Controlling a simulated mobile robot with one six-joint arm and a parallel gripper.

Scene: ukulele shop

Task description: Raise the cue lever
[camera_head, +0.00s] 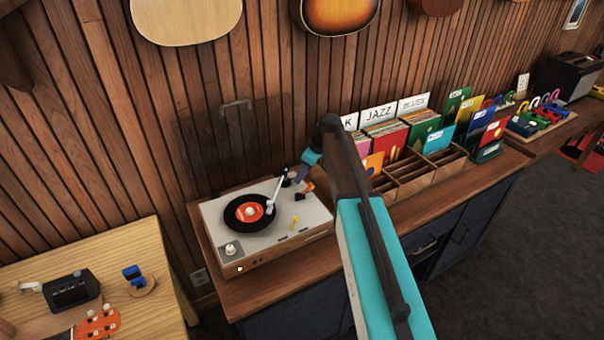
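A pale turntable (222,240) sits on the wooden counter with a black record (236,222) with an orange label on it. Its white tonearm (276,193) reaches from the back right, with its head over the right part of the record. My arm comes in from the lower right. My gripper (304,190), small with orange tips, is low over the turntable's back right, just right of the tonearm base. Whether its fingers are apart is too small to tell. I cannot make out the cue lever for certain; the gripper may cover it. A small yellow piece (295,222) shows on the right of the deck.
A raised clear dust cover (237,106) stands behind the turntable against the slatted wall. Wooden record bins (412,185) with sleeves stand to the right, partly behind my arm. A light wood table (130,245) is at the left. Instruments hang above.

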